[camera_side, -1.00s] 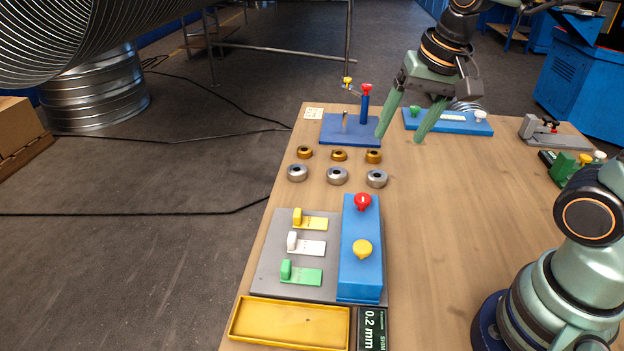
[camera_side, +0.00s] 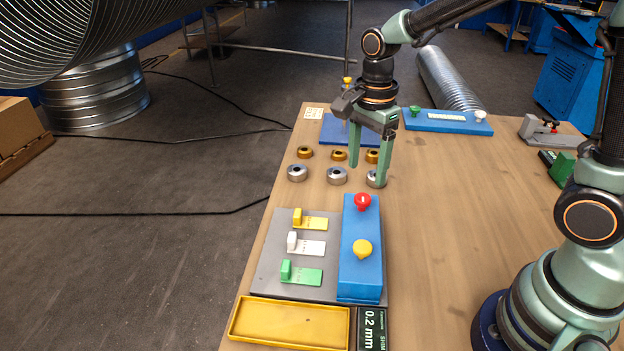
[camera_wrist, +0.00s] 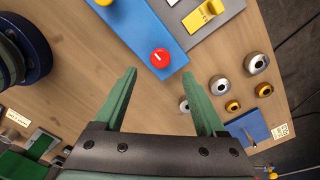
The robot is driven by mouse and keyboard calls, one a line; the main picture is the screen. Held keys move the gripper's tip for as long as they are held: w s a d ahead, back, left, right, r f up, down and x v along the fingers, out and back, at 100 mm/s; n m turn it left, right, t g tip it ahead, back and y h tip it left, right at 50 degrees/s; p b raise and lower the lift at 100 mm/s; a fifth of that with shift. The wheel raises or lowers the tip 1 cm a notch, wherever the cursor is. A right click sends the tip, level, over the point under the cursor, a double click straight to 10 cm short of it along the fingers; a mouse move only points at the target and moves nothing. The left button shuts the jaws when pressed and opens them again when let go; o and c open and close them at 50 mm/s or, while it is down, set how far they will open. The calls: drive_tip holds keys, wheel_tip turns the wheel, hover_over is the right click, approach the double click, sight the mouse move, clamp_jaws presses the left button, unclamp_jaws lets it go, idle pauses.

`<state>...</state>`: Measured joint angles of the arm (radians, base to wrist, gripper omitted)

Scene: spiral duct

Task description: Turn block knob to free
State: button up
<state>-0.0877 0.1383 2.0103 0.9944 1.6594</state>
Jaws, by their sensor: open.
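A long blue block (camera_side: 360,280) on the table carries a red knob (camera_side: 362,202) at its far end and a yellow knob (camera_side: 362,249) near its middle. Which one the task means by block knob, I cannot tell. My gripper (camera_side: 368,174) points down with both fingers apart and empty, just beyond the red knob and above the rings. In the wrist view the red knob (camera_wrist: 160,58), with a pale mark on top, lies just ahead of the gap between my open fingertips (camera_wrist: 159,75). A yellow knob (camera_wrist: 106,2) is cut off at the top edge.
A grey plate (camera_side: 266,268) with yellow, white and green sliders adjoins the block on the left. Several silver rings (camera_side: 297,173) and brass rings (camera_side: 305,152) stand behind. A yellow tray (camera_side: 290,324) is in front. The table right of the block is clear.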

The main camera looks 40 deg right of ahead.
sight(363, 197)
wheel_tip(363, 197, down, 7)
drive_tip(key=shift+r, duration=0.1)
idle(0.3)
clamp_jaws()
